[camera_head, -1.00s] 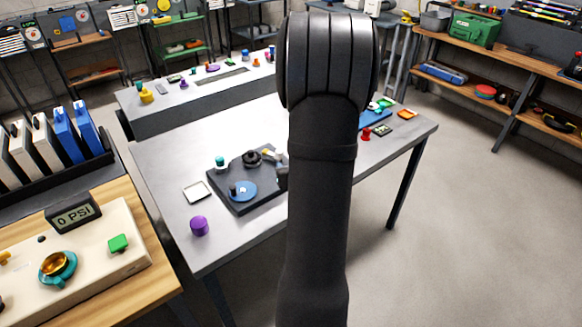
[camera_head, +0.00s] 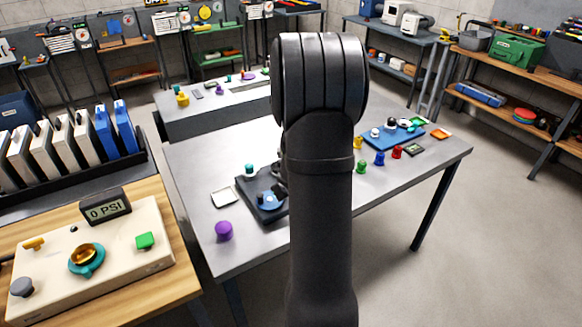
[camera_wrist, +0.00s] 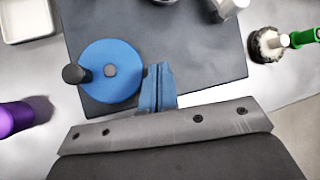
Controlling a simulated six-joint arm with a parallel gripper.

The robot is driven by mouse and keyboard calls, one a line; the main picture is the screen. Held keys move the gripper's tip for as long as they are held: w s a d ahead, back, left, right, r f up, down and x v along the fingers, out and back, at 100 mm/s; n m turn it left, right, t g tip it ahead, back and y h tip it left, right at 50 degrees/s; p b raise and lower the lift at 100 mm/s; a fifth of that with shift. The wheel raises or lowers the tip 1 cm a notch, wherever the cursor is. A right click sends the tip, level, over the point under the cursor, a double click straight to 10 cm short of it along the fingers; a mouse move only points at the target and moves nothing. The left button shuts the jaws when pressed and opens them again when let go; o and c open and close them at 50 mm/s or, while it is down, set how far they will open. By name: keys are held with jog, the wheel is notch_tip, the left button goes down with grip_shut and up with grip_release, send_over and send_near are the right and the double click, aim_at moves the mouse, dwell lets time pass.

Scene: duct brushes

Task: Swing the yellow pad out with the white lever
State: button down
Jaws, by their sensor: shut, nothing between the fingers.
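A dark plate (camera_head: 262,212) lies on the grey table, partly hidden behind my arm in the head view. It also shows in the wrist view (camera_wrist: 190,35). A blue disc (camera_wrist: 108,72) with a dark knob (camera_wrist: 75,74) sits on the plate. My gripper (camera_wrist: 158,72) is shut and empty, beside the right edge of the blue disc, near the plate's edge. A pale cylindrical piece (camera_wrist: 230,8) is cut off at the top of the wrist view; I cannot tell if it is the white lever. I cannot make out the yellow pad.
A purple cylinder (camera_head: 223,231) and a white tray (camera_head: 224,198) stand left of the plate. A teal knob (camera_head: 249,169) stands at its back. Several coloured knobs and a blue board (camera_head: 393,138) are at the table's right. A pressure panel (camera_head: 125,250) is at front left.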

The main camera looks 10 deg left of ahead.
jog(key=a+h, duration=0.1)
jog(key=a+n+h, duration=0.2)
jog(key=shift+w+a+r, duration=0.2)
jog(key=shift+w+r, duration=0.15)
jog(key=shift+w, duration=0.05)
jog(key=a+r+h, duration=0.1)
jog(key=a+r, duration=0.1)
jog(key=w+a+r+n+t+h, duration=0.1)
jog(key=a+r+h, duration=0.1)
jog(key=shift+w+a+r+n, duration=0.1)
jog(key=shift+w+n, duration=0.1)
jog(key=shift+n, duration=0.1)
jog(key=x, duration=0.9)
jog(key=shift+w+d, duration=0.25)
jog(key=shift+w, duration=0.05)
jog(key=w, duration=0.1)
jog(key=w+d, duration=0.1)
jog(key=w, duration=0.1)
jog(key=shift+w+d, duration=0.1)
jog(key=shift+d, duration=0.05)
jog(key=shift+w+d, duration=0.2)
jog(key=shift+w, duration=0.2)
jog(key=shift+h, duration=0.3)
